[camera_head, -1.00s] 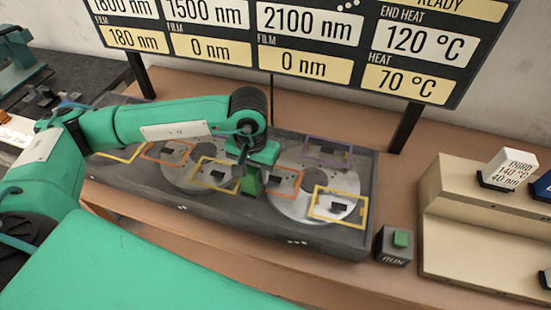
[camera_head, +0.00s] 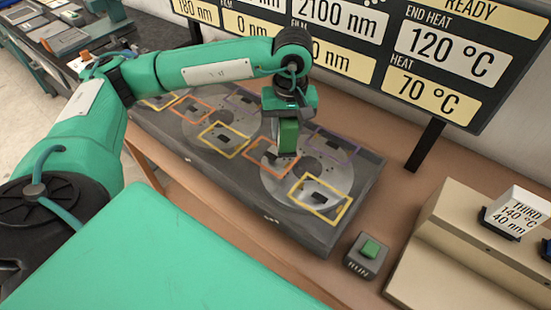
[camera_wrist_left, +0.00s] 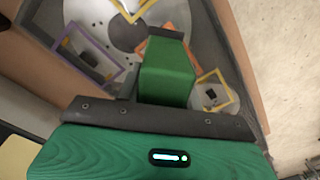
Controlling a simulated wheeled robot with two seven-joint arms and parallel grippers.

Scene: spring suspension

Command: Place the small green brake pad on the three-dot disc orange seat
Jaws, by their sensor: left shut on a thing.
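The green brake pad (camera_head: 289,134), a block with a dark end, is held upright in my left gripper (camera_head: 288,115). It also shows in the left wrist view (camera_wrist_left: 167,75), with my left gripper (camera_wrist_left: 150,102) shut on it. Its lower end is over the orange seat (camera_head: 262,160) of the right-hand disc (camera_head: 275,181) and partly hides it. I cannot tell whether it touches. In the wrist view the orange frame (camera_wrist_left: 183,38) shows around its far end. Small dots mark the base's front below this disc, too small to count surely. My right gripper is not in view.
The right disc also has a yellow seat (camera_head: 343,208) and a purple seat (camera_head: 350,146). Another disc with a yellow seat (camera_head: 241,152) lies left. A RUN button box (camera_head: 366,255) stands right of the grey base (camera_head: 315,240). The display board (camera_head: 470,108) stands behind.

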